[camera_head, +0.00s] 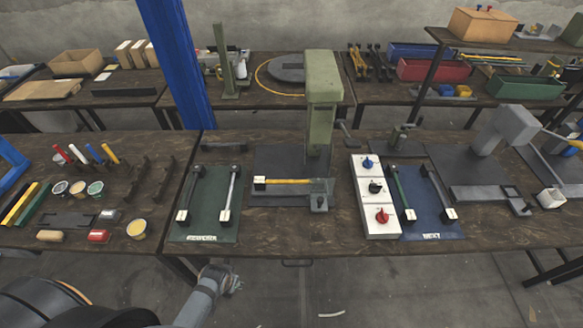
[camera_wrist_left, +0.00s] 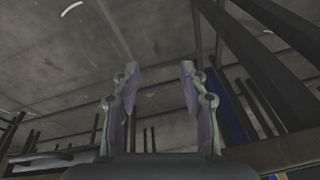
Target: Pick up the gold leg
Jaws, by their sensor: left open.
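The gold leg (camera_head: 288,181) is a thin yellow bar lying across the base of the green press (camera_head: 322,120), with a pale block at its left end and a grey fixture at its right end. My left gripper (camera_head: 228,279) is low in the head view, in front of the table edge and well apart from the gold leg. In the left wrist view the two fingers of my left gripper (camera_wrist_left: 158,70) are spread with nothing between them. The gold leg does not show there. My right gripper is in neither view.
A green mat (camera_head: 208,222) with two dark-ended bars lies left of the press. A white control box (camera_head: 376,200) with knobs and a blue mat (camera_head: 430,216) are to its right. The table's front edge (camera_head: 300,252) lies between my left gripper and the press.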

